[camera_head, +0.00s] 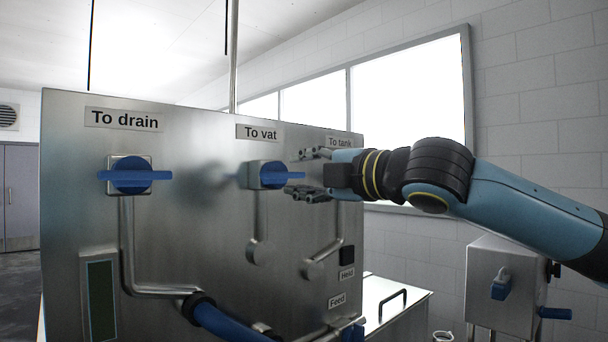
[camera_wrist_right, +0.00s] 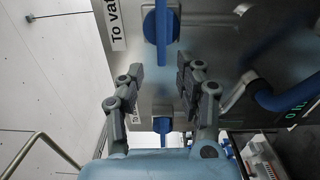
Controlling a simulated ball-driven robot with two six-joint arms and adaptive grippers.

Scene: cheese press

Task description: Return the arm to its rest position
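My right gripper (camera_head: 297,172) reaches in from the right in front of the steel panel (camera_head: 190,235). Its fingers are spread apart with nothing between them, also in the right wrist view (camera_wrist_right: 163,80). It is just right of the blue "To vat" valve handle (camera_head: 268,175); touching or apart is hard to tell. In the wrist view this handle (camera_wrist_right: 161,35) is ahead of the fingers at the top, and another blue handle (camera_wrist_right: 162,124) shows lower, between them. The arm covers the "To tank" valve in the head view. My left gripper is not in view.
The "To drain" valve (camera_head: 132,175) is at the panel's left. Pipes and a blue hose (camera_head: 230,322) run along its lower front. A steel box with blue handles (camera_head: 505,285) stands at the lower right, below my arm. Windows (camera_head: 405,95) are behind.

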